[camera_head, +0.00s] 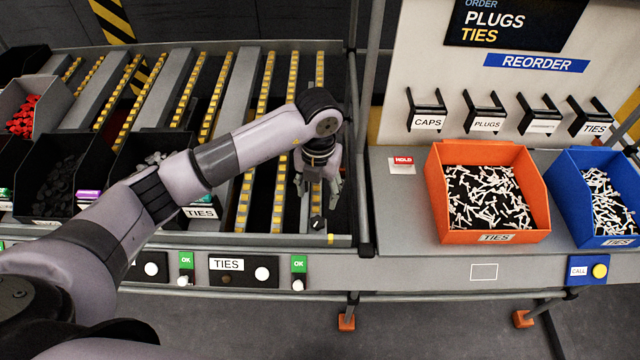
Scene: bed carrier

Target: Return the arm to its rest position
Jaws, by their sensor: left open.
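My left arm comes in from the lower left and reaches across the roller rack. My left gripper (318,187) points down over the rack's right-hand lanes, beside the frame post. Its fingers are apart and nothing shows between them. My right gripper is not in view.
An orange bin (437,205) labelled TIES and a blue bin (570,195) stand on the grey counter at right. Dark bins (62,207) line the rack's left side, one partly hidden by my arm. A metal post (366,150) stands right of my gripper.

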